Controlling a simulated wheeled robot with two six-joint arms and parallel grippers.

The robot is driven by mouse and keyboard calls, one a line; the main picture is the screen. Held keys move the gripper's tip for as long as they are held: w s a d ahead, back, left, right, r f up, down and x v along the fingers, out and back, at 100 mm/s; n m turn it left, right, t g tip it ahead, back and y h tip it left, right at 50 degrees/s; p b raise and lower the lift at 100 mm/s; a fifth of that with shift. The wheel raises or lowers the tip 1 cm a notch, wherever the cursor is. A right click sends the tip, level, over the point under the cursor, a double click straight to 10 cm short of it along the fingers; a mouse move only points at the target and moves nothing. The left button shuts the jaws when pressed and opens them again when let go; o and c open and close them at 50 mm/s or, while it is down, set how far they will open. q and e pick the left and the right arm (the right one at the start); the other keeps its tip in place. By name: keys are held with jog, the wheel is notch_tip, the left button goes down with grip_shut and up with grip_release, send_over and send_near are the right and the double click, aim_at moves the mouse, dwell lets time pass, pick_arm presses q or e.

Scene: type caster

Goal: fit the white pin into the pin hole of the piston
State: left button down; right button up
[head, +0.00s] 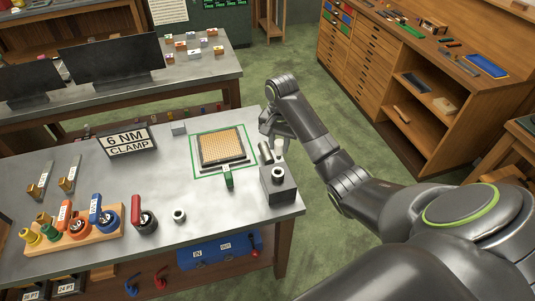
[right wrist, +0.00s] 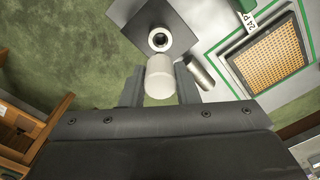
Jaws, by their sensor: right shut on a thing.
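The white pin (right wrist: 159,80) is held between the two fingers of my right gripper (right wrist: 159,88), which is shut on it. In the head view the pin (head: 279,148) shows as a small pale shape below my right gripper (head: 275,140). A dark grey block (head: 280,190) stands at the table's right edge. A light metal ring-shaped part with a dark round opening (right wrist: 159,39) sits on its top, perhaps the piston; I cannot tell for sure. In the wrist view the pin appears just below this opening, apart from it. My left gripper is not in view.
A silver cylinder (right wrist: 203,74) is close beside the right finger in the wrist view. A framed perforated plate (head: 222,146) lies left of the block. A small metal ring (head: 179,215) and a wooden tool rack (head: 75,241) are further left. Bare tabletop lies between.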

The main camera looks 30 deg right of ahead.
aim_at(278, 156)
jog(key=shift+d+r, duration=0.1)
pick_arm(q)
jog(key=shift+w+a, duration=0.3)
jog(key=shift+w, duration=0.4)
pick_arm(e)
jog(key=shift+w, duration=0.15)
jog(key=shift+f+b, duration=0.3)
jog(key=shift+f, duration=0.65)
jog(key=shift+f+b, duration=0.45)
jog(key=shift+f, duration=1.1)
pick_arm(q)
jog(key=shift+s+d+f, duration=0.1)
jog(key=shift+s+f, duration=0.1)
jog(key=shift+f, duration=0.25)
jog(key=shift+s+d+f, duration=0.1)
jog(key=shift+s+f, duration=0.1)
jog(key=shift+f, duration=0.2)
pick_arm(e)
jog(key=shift+f, duration=0.45)
pick_arm(q)
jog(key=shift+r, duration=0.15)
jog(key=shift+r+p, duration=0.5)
jog(key=shift+p, duration=0.05)
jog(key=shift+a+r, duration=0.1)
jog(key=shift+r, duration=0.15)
